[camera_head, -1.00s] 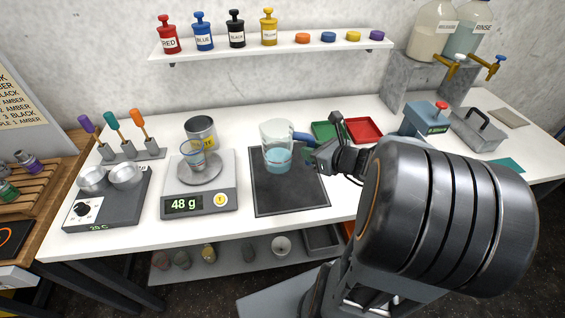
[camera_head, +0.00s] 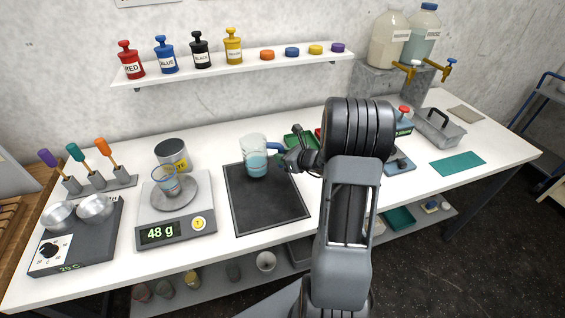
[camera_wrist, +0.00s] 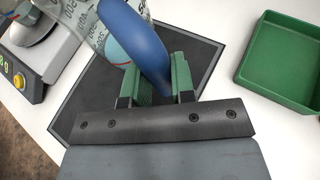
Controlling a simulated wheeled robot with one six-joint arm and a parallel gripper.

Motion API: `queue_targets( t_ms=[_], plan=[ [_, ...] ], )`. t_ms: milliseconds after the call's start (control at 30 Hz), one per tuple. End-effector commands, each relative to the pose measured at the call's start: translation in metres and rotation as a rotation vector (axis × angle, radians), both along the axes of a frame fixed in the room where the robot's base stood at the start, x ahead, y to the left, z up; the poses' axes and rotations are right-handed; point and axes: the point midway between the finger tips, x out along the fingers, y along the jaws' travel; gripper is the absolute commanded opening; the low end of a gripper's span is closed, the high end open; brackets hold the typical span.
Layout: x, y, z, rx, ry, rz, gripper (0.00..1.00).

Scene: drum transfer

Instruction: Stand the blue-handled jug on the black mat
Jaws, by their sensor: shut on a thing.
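The jug (camera_head: 256,163) is clear, with a blue handle and blue liquid inside. In the head view it is upright over the far part of the black mat (camera_head: 266,205); I cannot tell whether its base touches the mat. My gripper (camera_head: 288,155) is at the jug's right side, shut on the blue handle. In the wrist view the green finger pads of my gripper (camera_wrist: 158,82) are on both sides of the handle (camera_wrist: 138,42). The mat (camera_wrist: 205,60) lies beneath, and the jug's body (camera_wrist: 75,25) is partly cut off at the top left.
A scale (camera_head: 176,222) reading 48 g, with a small beaker (camera_head: 167,180) on its pan, stands left of the mat. A grey tin (camera_head: 172,152) is behind it. A green tray (camera_wrist: 283,65) is right of the mat. The mat's near part is clear.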

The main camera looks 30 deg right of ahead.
Motion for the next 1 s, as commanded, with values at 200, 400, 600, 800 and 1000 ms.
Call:
queue_targets(
  t_ms=[200,400,600,800,1000],
  plan=[
    [0.005,-0.002,-0.019,0.003,0.003,-0.001,0.00],
    [0.006,-0.002,-0.035,0.000,-0.001,0.000,0.00],
    [0.006,-0.003,-0.037,0.000,-0.002,-0.001,0.00],
    [0.006,-0.003,-0.039,0.000,-0.002,-0.001,0.00],
    [0.005,-0.002,-0.040,0.000,-0.001,0.000,0.33]
  ],
)
